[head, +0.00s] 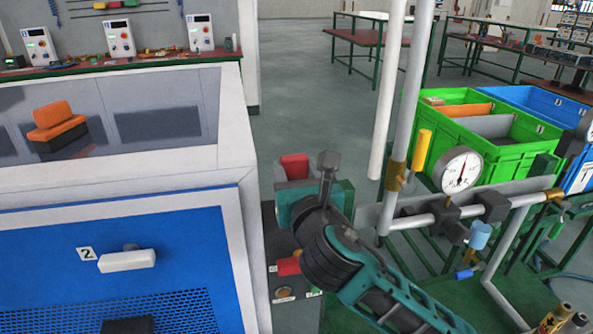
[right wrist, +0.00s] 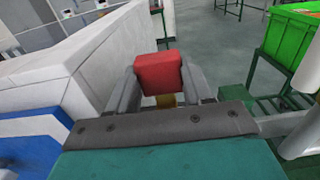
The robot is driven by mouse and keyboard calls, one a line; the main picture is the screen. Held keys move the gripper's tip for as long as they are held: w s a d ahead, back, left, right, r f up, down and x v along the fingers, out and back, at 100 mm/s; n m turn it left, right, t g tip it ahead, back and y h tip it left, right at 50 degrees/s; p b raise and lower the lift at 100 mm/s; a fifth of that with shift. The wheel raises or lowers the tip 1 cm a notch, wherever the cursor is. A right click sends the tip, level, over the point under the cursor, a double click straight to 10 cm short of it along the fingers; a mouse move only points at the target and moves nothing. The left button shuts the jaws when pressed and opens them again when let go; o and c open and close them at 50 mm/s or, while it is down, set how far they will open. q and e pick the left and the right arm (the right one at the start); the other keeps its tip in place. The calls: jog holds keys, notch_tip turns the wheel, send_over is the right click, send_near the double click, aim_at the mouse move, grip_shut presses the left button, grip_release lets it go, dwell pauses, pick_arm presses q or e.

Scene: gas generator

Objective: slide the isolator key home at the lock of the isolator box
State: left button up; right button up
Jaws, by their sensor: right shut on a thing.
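The isolator key, a red block (right wrist: 158,72) with a brass-coloured part below it, sits between the two grey fingers of my right gripper (right wrist: 160,86) in the right wrist view. In the head view the red key (head: 294,166) shows behind my right gripper (head: 308,178), which is shut on it. A dark grey box face (head: 267,232), which looks like the isolator box, lies below my gripper and is partly covered by my arm. The lock and the key's lower end are hidden, so I cannot tell whether they touch. My left gripper is not in view.
A white and blue generator housing (head: 125,185) stands close on the left. A red fitting (head: 289,266) sits on the dark box face. Pipes with a pressure gauge (head: 461,170) and a green crate (head: 510,150) stand on the right. Open floor (head: 310,90) lies behind.

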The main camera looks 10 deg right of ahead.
jog(key=shift+f+b, duration=0.7)
jog(key=shift+f, duration=1.1)
jog(key=o, duration=1.2)
jog(key=shift+c, duration=0.2)
jog(key=s, duration=1.3)
